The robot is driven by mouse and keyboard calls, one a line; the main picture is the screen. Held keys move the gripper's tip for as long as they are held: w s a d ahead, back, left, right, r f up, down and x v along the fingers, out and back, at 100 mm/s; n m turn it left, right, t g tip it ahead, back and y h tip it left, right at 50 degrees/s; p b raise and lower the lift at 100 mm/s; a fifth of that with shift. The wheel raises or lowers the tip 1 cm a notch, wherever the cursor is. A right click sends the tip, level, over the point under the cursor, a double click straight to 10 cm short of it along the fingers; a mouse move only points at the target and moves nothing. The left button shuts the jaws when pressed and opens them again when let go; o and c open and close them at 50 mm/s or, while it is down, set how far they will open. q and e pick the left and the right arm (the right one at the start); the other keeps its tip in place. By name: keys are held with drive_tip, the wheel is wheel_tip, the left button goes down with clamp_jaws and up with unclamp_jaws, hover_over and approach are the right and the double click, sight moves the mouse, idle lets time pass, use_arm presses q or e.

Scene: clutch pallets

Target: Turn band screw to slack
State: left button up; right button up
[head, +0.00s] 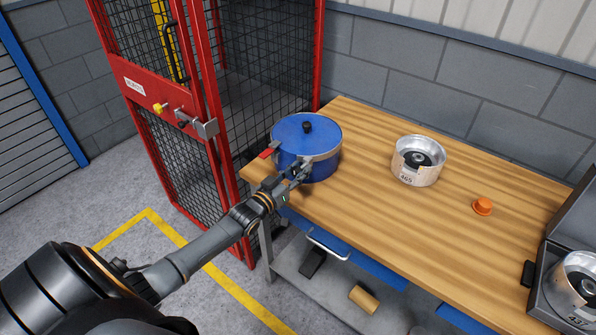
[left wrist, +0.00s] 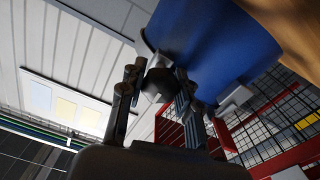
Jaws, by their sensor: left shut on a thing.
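A blue drum (head: 308,130) with a blue lid, a black knob on top and a metal band (head: 328,154) around its rim stands at the bench's left end. My left gripper (head: 299,170) is at the drum's near side, just below the rim. In the left wrist view, its two fingers (left wrist: 158,88) are shut on a small dark grey piece (left wrist: 157,82) against the blue drum wall (left wrist: 215,45), apparently the band screw. The fingers hide much of the screw, so its turn cannot be told. My right gripper is not in view.
On the wooden bench (head: 400,225) stand a silver canister marked 465 (head: 418,165) and an orange cap (head: 482,206). An open dark case (head: 540,290) holds another canister (head: 575,285) at right. A red mesh cage (head: 215,100) stands close behind the drum's left.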

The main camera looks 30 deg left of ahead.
use_arm(q)
drive_tip(key=shift+f, duration=0.1)
drive_tip(key=o, duration=1.2)
drive_tip(key=s, duration=0.8)
drive_tip(key=s+a, duration=0.1)
drive_tip(key=s, duration=0.3)
